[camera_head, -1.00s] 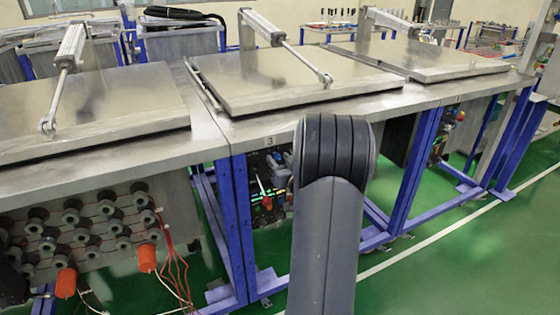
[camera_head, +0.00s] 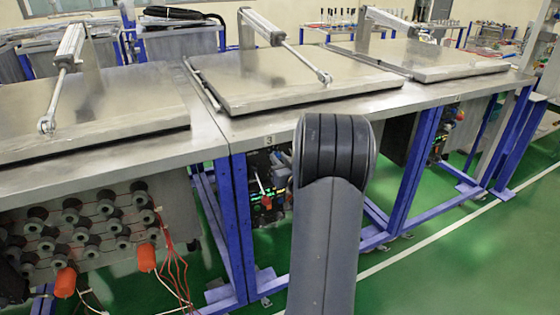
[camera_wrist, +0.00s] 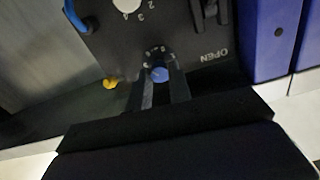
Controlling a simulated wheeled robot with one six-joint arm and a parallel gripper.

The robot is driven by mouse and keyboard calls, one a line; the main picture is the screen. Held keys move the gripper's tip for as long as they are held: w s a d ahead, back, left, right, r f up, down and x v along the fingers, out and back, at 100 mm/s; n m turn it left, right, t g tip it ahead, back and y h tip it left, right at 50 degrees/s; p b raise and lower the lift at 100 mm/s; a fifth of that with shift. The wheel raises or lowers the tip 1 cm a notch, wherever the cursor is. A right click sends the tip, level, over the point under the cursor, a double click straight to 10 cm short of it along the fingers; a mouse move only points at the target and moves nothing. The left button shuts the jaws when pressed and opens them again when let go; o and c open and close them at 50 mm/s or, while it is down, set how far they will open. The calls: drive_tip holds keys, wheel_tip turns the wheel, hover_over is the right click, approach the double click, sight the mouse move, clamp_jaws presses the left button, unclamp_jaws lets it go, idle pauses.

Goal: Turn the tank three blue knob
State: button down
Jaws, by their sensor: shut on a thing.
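The blue knob (camera_wrist: 159,74) sits on a dark panel (camera_wrist: 195,65) in the wrist view, with a small printed scale around its base. My gripper (camera_wrist: 162,84) has one finger on each side of the knob and is shut on it. In the head view, tank three (camera_head: 310,80) is the middle metal tank with a "3" label on its front edge and its lid down. My grey arm link (camera_head: 328,220) hides the knob and gripper in that view.
The wrist view shows a white round dial (camera_wrist: 127,4) with digits, a blue curved part (camera_wrist: 76,16), a yellow part (camera_wrist: 110,84) and a blue post (camera_wrist: 270,40). In the head view, blue frame legs (camera_head: 233,230) flank the panel area; green floor is clear at right.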

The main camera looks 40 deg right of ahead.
drive_tip(key=shift+f, duration=0.1)
drive_tip(key=shift+n+b, duration=8.05)
drive_tip(key=shift+n, duration=0.65)
drive_tip(key=c, duration=1.3)
unclamp_jaws()
drive_tip(key=p+v, duration=0.2)
drive_tip(key=v, duration=0.8)
drive_tip(key=shift+s, duration=0.4)
